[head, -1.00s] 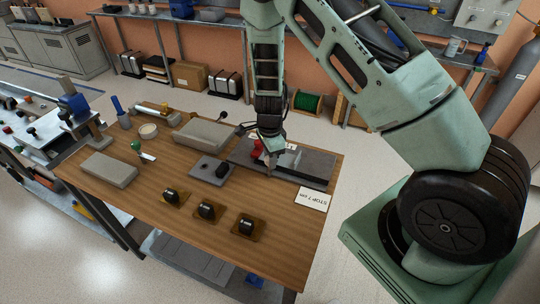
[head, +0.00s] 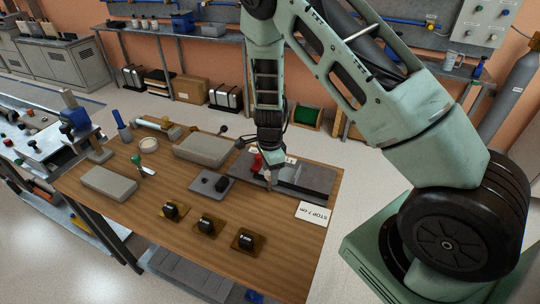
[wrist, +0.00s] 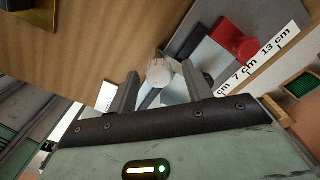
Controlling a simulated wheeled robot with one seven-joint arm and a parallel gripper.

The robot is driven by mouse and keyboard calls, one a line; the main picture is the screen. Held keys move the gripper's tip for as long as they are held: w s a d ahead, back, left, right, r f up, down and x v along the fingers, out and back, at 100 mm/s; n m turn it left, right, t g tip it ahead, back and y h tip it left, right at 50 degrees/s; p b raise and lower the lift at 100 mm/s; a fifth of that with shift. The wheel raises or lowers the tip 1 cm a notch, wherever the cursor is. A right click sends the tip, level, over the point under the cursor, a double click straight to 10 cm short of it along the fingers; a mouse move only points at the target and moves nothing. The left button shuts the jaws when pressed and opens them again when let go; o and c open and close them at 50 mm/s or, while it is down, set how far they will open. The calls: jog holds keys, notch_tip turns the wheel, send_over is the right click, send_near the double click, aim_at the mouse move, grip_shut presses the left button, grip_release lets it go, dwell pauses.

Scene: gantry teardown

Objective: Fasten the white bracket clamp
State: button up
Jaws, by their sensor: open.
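My gripper (head: 268,172) hangs over the right end of the wooden table, at the near side of a dark grey rail. In the wrist view its two fingers (wrist: 160,90) are open. A white rounded piece with a pale lever-like part (wrist: 160,72), which looks like the white clamp, shows between and just beyond the fingertips. I cannot tell whether they touch it. A red clamp part (wrist: 235,40) sits beside it on the right, and it also shows in the head view (head: 256,162). In the head view my gripper hides the white piece.
A scale strip marked in cm (wrist: 262,62) runs beside the red part. A white sign (head: 313,213) lies at the table's right edge. Several black knobs on brown bases, including one at the right (head: 245,239), stand in front.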

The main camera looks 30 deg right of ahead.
notch_tip(320, 180, up, 17)
jog(key=shift+b, duration=0.35)
dwell(0.4)
